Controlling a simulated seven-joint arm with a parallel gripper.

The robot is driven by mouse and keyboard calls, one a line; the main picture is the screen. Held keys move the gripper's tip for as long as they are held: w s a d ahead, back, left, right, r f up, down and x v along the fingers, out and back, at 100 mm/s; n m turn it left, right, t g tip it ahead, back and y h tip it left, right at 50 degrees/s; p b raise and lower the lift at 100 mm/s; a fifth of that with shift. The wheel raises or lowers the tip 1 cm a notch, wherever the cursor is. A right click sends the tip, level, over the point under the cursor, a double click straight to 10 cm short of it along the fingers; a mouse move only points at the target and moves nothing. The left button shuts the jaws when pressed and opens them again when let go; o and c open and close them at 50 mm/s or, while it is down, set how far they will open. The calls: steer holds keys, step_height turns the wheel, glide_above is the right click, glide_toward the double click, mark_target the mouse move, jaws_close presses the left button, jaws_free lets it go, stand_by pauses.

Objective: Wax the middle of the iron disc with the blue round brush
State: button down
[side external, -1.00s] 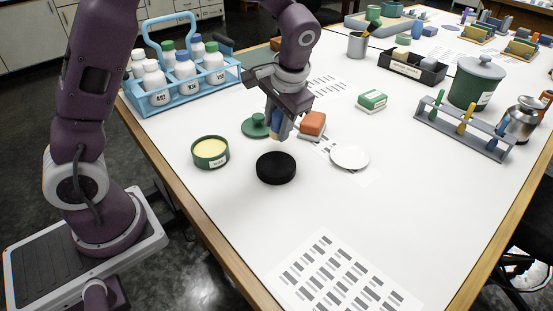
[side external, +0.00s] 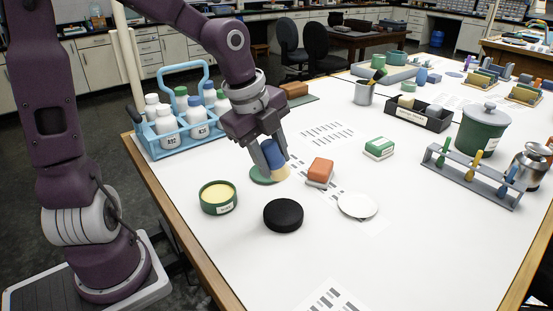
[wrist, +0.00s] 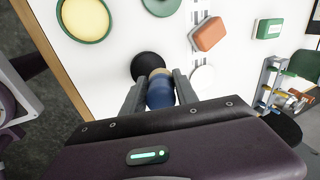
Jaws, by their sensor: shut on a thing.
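The iron disc (side external: 283,214) is a black round disc lying flat on the white table, and it also shows in the wrist view (wrist: 147,65), partly hidden by the brush. The blue round brush (side external: 274,153) has a blue body and cream bristles pointing down. My gripper (side external: 270,160) is shut on its blue body and holds it above the table, behind the disc in the side view. The brush also shows between my fingers in the wrist view (wrist: 160,95). An open green tin (side external: 219,199) of pale yellow wax stands left of the disc.
A green lid (side external: 259,176) lies partly hidden behind the brush. An orange block (side external: 320,170) and a white dish (side external: 358,205) are right of the disc. A blue bottle carrier (side external: 165,148) stands at the left edge.

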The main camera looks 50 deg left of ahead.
steer(key=shift+s+f+m, duration=0.1)
steer(key=shift+m, duration=0.2)
steer(key=shift+f, duration=3.05)
step_height(320, 180, down, 2)
steer(key=shift+d, duration=0.95)
steer(key=shift+d+r, duration=0.1)
steer(key=shift+d, duration=2.25)
steer(key=shift+a, duration=3.4)
steer(key=shift+w+d, duration=0.15)
steer(key=shift+d, duration=1.6)
steer(key=shift+w+d, duration=0.1)
steer(key=shift+d, duration=1.65)
steer(key=shift+a, duration=3.45)
step_height(320, 180, up, 7)
steer(key=shift+s+r, duration=0.1)
steer(key=shift+r, duration=0.45)
